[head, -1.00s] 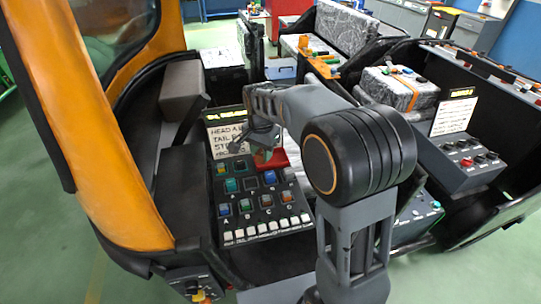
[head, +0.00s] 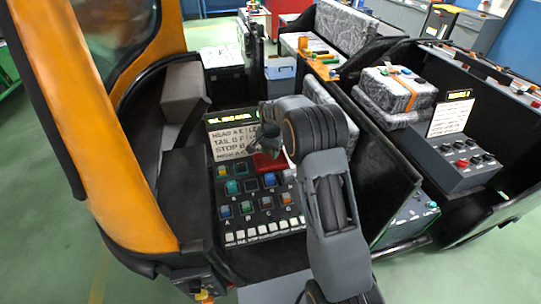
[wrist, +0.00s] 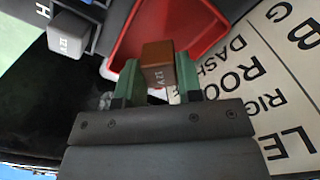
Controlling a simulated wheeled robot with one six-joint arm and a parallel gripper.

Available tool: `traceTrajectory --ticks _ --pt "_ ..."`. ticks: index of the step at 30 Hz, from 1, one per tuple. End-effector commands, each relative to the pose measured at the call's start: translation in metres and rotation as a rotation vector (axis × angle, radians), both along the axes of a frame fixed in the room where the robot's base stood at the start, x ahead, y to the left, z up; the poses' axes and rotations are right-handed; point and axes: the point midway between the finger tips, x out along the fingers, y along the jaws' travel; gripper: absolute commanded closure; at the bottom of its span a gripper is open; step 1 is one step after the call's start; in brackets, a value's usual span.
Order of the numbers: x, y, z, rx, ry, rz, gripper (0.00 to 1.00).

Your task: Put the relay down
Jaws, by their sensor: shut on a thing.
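My gripper (wrist: 157,82) is shut on a brown relay (wrist: 158,60) marked 12V, held between its two green fingertips. In the wrist view the relay is in front of the red tray (wrist: 190,22), near the tray's edge; I cannot tell whether it touches the tray. In the head view the red tray (head: 268,163) lies at the top of the relay panel (head: 262,222), partly hidden by my arm. The held relay cannot be made out there.
A grey 12V relay (wrist: 68,36) stands on the panel left of the tray in the wrist view. Several coloured relays sit in the panel's sockets. A lettered white card (head: 230,140) stands behind them. An orange cab pillar (head: 85,130) is at left.

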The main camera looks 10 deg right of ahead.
Motion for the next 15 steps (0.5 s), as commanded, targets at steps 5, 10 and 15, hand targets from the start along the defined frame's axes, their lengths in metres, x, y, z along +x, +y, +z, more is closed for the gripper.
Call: traceTrajectory --ticks 5,10,15 --pt "-0.001 0.000 -0.021 0.000 0.003 0.000 0.90" --pt "-0.001 0.001 -0.023 0.000 0.001 0.000 0.90" --pt "-0.001 0.001 -0.025 0.000 0.001 0.000 0.90"
